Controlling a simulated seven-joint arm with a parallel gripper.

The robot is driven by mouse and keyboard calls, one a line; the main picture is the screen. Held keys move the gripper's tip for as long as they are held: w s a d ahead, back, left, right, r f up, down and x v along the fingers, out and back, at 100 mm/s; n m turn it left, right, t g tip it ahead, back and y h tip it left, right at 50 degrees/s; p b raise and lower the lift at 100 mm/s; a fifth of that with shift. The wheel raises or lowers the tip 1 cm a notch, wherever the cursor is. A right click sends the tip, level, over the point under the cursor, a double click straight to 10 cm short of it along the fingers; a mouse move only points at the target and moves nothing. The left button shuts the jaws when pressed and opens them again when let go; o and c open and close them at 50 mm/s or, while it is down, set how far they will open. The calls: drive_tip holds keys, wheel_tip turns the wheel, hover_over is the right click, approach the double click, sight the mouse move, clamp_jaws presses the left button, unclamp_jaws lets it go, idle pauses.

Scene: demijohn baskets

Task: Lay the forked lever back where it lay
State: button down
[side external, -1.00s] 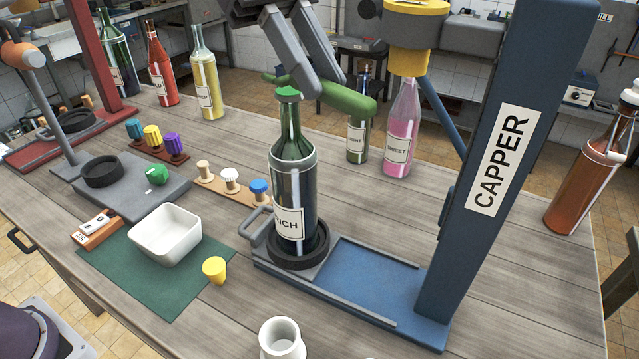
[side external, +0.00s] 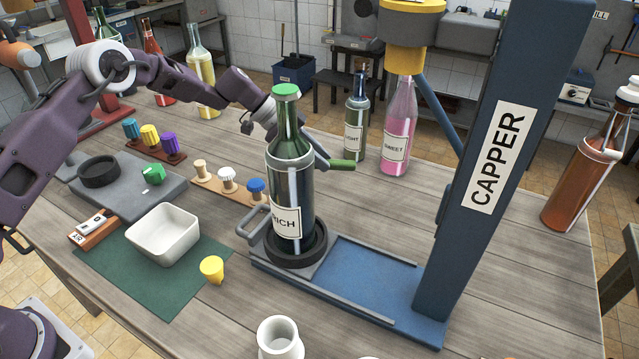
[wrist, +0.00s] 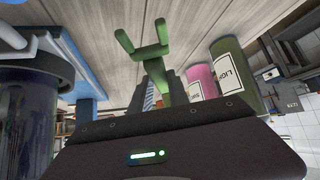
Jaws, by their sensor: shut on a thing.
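The green forked lever (side external: 342,164) is in my gripper (side external: 320,158), behind the dark green RICH bottle. In the side view only its end shows, to the right of the bottle. In the wrist view the lever's two-pronged fork (wrist: 147,45) points away from the jaws (wrist: 168,92), over bare table planks. My gripper is shut on the lever. Most of the gripper and lever is hidden by the bottle in the side view. I cannot tell whether the lever touches the table.
The RICH bottle (side external: 290,190), green-capped, stands upright on the capper's blue base (side external: 365,275). The blue CAPPER column (side external: 490,170) rises to the right. A LIGHT bottle (side external: 355,125) and a pink SWEET bottle (side external: 400,130) stand behind. Stoppers on a wooden strip (side external: 232,192) are left.

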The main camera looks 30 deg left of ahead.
wheel_tip(320, 180, down, 6)
drive_tip(key=shift+f, duration=0.1)
drive_tip(key=shift+f, duration=0.1)
drive_tip(key=c, duration=1.3)
unclamp_jaws()
drive_tip(key=shift+o, duration=0.2)
